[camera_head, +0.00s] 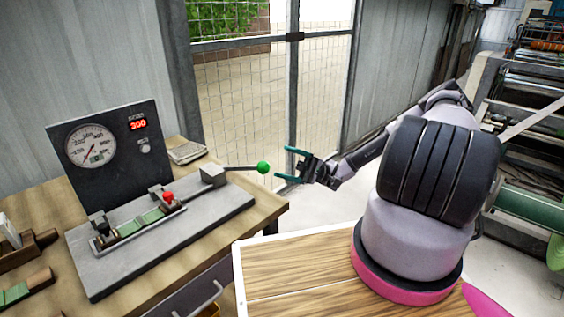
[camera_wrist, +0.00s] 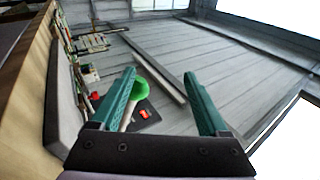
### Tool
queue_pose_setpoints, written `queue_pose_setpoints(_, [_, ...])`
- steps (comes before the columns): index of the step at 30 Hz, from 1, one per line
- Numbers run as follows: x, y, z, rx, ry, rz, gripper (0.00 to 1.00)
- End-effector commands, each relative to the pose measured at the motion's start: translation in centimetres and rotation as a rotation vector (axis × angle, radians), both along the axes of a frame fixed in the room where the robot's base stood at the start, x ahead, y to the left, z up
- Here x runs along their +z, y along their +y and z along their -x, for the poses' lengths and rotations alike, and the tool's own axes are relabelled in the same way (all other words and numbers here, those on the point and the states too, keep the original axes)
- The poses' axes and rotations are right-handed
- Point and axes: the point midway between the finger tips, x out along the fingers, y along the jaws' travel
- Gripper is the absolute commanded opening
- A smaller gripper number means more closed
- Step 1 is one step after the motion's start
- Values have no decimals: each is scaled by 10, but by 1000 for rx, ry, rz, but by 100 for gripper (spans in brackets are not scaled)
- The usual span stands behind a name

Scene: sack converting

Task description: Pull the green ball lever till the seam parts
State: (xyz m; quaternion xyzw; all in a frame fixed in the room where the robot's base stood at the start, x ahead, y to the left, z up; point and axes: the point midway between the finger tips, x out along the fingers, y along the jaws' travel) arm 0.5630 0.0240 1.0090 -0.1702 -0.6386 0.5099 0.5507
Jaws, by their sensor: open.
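The green ball lever (camera_head: 263,168) sticks out to the right from a grey block at the end of the tester's base plate (camera_head: 150,238). A strip of green seam material (camera_head: 140,221) lies along the plate, with a red knob (camera_head: 168,197) beside it. My gripper (camera_head: 287,165) is open, just right of the ball, with teal fingers pointing toward it. In the wrist view the green ball (camera_wrist: 153,84) shows between and beyond the two fingers; I cannot tell whether it is within their reach. Nothing is held.
A black panel (camera_head: 110,150) with a round gauge (camera_head: 91,146) and a red display reading 300 (camera_head: 138,124) stands behind the plate. The wooden bench (camera_head: 240,228) ends near the ball. A mesh gate (camera_head: 240,80) stands behind; a machine (camera_head: 540,90) is at right.

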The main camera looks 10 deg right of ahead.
Motion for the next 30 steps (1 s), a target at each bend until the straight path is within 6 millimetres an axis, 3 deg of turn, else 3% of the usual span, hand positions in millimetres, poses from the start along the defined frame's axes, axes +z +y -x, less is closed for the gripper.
queue_pose_setpoints(13, [-15, -24, -8, -1, 0, -1, 78])
queue_pose_setpoints(28, [-16, -27, -9, 0, 0, 0, 78])
queue_pose_setpoints(30, [-16, -26, -9, 2, -4, 3, 51])
